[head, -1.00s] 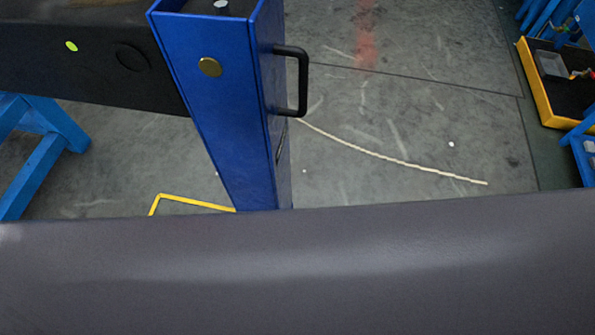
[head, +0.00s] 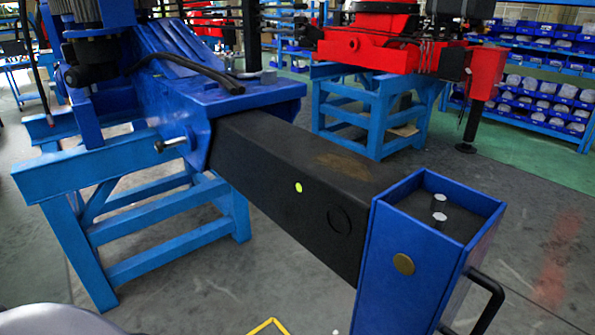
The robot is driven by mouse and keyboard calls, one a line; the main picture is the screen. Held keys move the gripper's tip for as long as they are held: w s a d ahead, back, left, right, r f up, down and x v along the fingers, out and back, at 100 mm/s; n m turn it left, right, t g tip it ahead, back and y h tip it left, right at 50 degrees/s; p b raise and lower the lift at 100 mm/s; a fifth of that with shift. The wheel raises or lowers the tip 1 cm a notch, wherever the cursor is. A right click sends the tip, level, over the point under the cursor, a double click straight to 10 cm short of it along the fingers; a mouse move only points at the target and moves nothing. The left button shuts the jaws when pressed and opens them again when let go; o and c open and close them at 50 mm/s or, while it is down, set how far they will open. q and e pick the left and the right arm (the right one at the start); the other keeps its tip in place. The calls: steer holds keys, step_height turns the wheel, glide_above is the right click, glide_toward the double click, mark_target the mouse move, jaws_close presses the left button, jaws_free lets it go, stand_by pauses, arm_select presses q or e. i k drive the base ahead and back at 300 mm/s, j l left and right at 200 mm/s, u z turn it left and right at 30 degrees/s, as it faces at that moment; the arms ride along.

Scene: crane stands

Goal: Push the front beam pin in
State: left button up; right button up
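A silver pin (head: 172,144) with a round head sticks out to the left from the side of the blue crane housing (head: 199,141), where the black beam (head: 285,170) comes out. Part of its shank shows outside the housing; its inner end is hidden. I cannot tell for sure that it is the front beam pin. The beam carries a yellow-green dot and ends in a blue upright box (head: 412,255) with a brass-coloured disc and a black handle. Neither of my grippers is in view.
A blue stand (head: 165,223) holds the crane at the left. A red crane (head: 368,48) rests on another blue stand behind. Shelves with blue bins (head: 540,100) line the back right. Grey floor is clear at the right. A yellow floor line shows at the bottom.

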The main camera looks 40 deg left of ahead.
mark_target(159, 146)
steer(key=u, duration=2.05)
